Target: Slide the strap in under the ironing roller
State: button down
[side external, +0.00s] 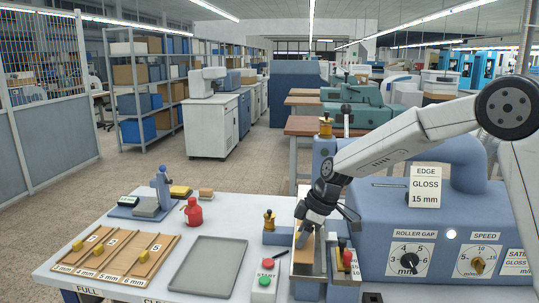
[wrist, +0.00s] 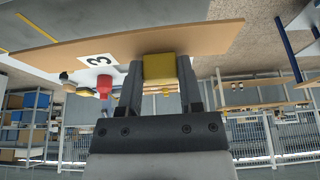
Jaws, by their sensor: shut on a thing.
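My gripper (side external: 303,232) is shut on a yellow block (wrist: 159,67) that sits on a long tan strap (wrist: 210,40). The strap carries a white label with a 3 and spans the upper part of the wrist view. In the side view the tan strap (side external: 303,256) shows below my gripper, at the left front of the blue machine (side external: 450,225). The ironing roller cannot be clearly made out, so I cannot tell whether the strap's end is under it.
A tan rack (side external: 118,262) with several yellow-knobbed pieces, an empty grey tray (side external: 208,265) and a red bottle (side external: 193,211) stand on the white table. A start button box (side external: 265,285) is beside the machine. The machine's front has roller gap (side external: 409,260) and speed (side external: 478,262) dials.

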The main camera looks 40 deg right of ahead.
jog(key=shift+s+d, duration=0.65)
jog(key=shift+d, duration=0.15)
jog(key=shift+f, duration=0.2)
